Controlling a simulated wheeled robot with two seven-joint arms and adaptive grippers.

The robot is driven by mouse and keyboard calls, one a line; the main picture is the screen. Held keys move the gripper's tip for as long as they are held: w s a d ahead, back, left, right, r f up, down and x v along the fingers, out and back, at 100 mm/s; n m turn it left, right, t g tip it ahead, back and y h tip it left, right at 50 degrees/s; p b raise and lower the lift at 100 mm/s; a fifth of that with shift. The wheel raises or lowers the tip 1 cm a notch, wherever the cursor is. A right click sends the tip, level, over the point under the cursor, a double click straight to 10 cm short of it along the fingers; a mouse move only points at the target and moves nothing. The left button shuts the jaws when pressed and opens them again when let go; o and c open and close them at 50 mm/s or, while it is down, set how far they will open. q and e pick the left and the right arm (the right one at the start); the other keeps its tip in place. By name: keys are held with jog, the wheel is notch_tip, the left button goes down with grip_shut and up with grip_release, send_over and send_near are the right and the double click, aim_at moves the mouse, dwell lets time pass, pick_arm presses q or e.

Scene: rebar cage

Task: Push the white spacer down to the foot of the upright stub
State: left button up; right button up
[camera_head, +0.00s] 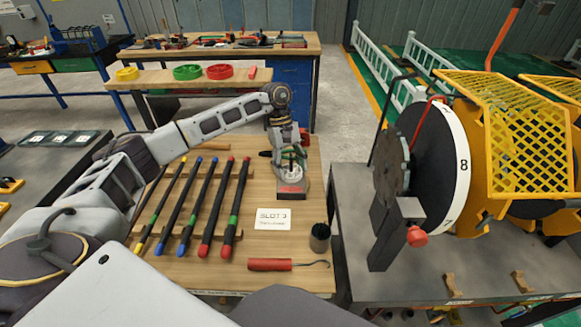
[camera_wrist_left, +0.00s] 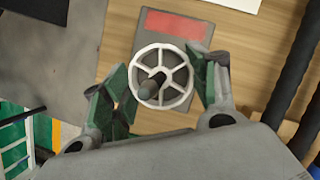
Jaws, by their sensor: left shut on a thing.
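The white spacer (camera_wrist_left: 141,94), a spoked wheel, shows in the left wrist view. The dark tip of the upright stub (camera_wrist_left: 155,84) shows at its hub, so the spacer appears to be around the stub. How high it sits is hard to tell. The stub's grey base plate with a red patch (camera_wrist_left: 176,24) lies below; it also shows in the head view (camera_head: 291,190). My left gripper (camera_wrist_left: 160,85) has its green fingers at opposite sides of the rim, shut on the spacer. In the head view the left gripper (camera_head: 291,157) is over the base, partly hiding the spacer. My right gripper is out of view.
Several dark bars with coloured ends (camera_head: 204,205) lie left of the base. A SLOT 3 card (camera_head: 272,218), a dark cup (camera_head: 320,237) and a red-handled hook (camera_head: 270,265) lie in front. A large numbered reel (camera_head: 440,150) stands on the grey table at right.

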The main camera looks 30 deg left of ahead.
pick_arm(q)
jog(key=o, duration=0.8)
jog(key=shift+o, duration=0.6)
jog(key=shift+w+a+r, duration=0.2)
jog(key=shift+r, duration=0.45)
jog(key=v, duration=1)
jog(key=shift+r, duration=0.3)
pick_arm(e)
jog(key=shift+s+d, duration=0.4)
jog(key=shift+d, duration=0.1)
pick_arm(q)
jog(key=shift+a, duration=0.1)
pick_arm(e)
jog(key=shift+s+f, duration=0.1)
